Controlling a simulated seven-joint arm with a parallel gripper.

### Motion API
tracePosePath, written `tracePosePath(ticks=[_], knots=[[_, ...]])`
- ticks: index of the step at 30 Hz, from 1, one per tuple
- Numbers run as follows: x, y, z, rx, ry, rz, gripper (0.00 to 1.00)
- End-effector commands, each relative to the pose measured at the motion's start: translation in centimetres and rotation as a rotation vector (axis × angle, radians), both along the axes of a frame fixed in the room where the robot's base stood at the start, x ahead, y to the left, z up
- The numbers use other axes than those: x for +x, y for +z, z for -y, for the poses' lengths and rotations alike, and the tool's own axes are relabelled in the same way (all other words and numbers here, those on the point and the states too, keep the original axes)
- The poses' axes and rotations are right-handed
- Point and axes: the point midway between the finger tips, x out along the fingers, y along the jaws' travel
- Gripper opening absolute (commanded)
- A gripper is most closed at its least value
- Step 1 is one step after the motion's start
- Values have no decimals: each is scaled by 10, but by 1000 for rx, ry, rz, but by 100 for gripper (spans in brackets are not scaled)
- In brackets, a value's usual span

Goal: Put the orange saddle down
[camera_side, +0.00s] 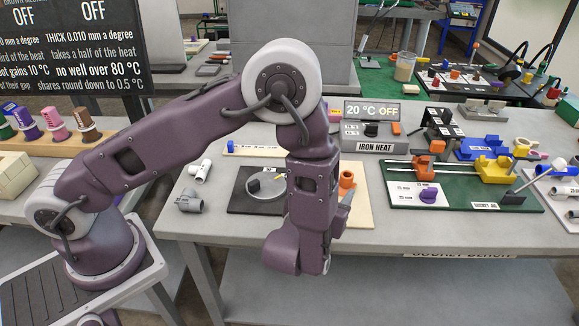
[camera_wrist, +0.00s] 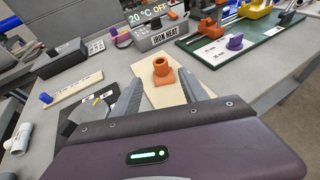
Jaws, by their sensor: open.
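The orange saddle (camera_side: 347,179) stands upright on a cream board (camera_side: 358,209). In the wrist view the saddle (camera_wrist: 163,70) shows a round open collar on a squarish base, resting on the cream board (camera_wrist: 143,68). My gripper (camera_wrist: 162,78) is open, with one grey finger on each side of the saddle in the picture and gaps between. No finger visibly touches it. In the side view my gripper (camera_side: 346,197) is low over the bench by the board, and my wrist hides part of the board and of the saddle's surroundings.
The iron heat box (camera_side: 371,137) stands behind the board. A green socket jig (camera_side: 462,186) with orange and yellow clamps is to the right. A dark plate (camera_side: 244,203) with a round disc is to the left, and grey and white fittings (camera_side: 190,202) lie beyond it.

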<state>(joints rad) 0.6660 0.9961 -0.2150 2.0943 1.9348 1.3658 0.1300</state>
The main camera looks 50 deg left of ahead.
Motion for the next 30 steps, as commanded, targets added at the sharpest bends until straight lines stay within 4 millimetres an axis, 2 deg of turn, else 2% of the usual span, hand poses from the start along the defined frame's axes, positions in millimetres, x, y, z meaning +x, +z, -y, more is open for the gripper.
tracePosePath(ticks=[3, 5, 8, 9, 11, 12, 14, 15, 17, 18, 21, 25, 27, 30], knots=[[0, 3, -3, -4, 14, 4, 52], [-1, 17, -17, -27, 76, 19, 52], [-18, 67, -73, -130, 329, 74, 52], [-36, 89, -101, -198, 471, 102, 52], [-71, 117, -138, -327, 695, 145, 52], [-99, 130, -157, -430, 845, 176, 52], [-144, 145, -174, -609, 1071, 226, 52], [-174, 150, -178, -750, 1217, 258, 52], [-213, 156, -171, -990, 1421, 310, 52], [-233, 158, -160, -1162, 1540, 342, 52], [-260, 170, -124, -1583, 1745, 405, 52], [-268, 190, -89, -1988, 1849, 435, 52], [-268, 198, -80, -2106, 1863, 437, 52], [-268, 202, -75, -2164, 1872, 433, 52]])
